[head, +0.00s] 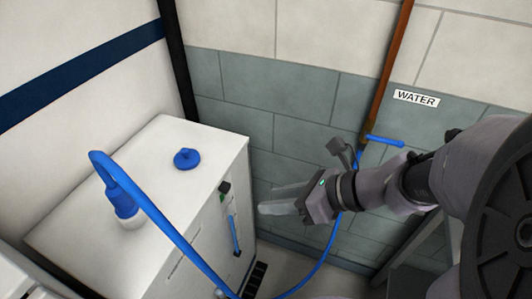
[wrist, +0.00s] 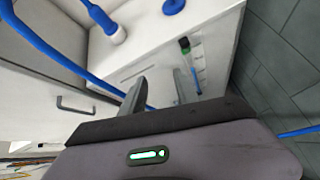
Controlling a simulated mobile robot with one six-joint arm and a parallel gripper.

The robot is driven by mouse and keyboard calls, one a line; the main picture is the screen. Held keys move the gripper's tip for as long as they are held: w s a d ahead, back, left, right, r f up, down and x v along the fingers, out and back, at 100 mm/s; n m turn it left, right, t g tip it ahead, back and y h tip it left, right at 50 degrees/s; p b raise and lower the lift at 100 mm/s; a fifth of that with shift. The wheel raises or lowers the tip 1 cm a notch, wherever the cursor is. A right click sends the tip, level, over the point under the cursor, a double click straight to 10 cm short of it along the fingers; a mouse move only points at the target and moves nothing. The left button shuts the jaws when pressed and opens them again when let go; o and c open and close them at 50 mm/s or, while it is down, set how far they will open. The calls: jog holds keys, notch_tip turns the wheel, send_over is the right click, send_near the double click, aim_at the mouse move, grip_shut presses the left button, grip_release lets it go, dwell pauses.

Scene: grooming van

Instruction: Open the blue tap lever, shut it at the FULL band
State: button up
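The blue tap lever (head: 384,141) sticks out sideways to the right from the copper pipe (head: 386,75) on the wall, below the WATER sign (head: 416,98). The white tank (head: 190,225) has an upright gauge (head: 234,235) on its front, with a blue strip in it and a small green-and-black mark near its top. The gauge also shows in the wrist view (wrist: 198,72). No FULL lettering is readable. My gripper (head: 264,207) is in the air in front of the tank, left of and below the lever, apart from both. In the wrist view its fingers (wrist: 160,88) are apart and empty.
A blue hose (head: 180,243) loops from the tank's top opening (head: 131,218) down to the floor and up toward the tap. A blue cap (head: 186,158) lies on the tank top. A black grille (head: 256,276) is low beside the tank.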

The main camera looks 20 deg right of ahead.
jog(key=shift+s+a+r+n, duration=0.15)
jog(key=shift+s+a+n, duration=0.15)
jog(key=shift+n, duration=0.3)
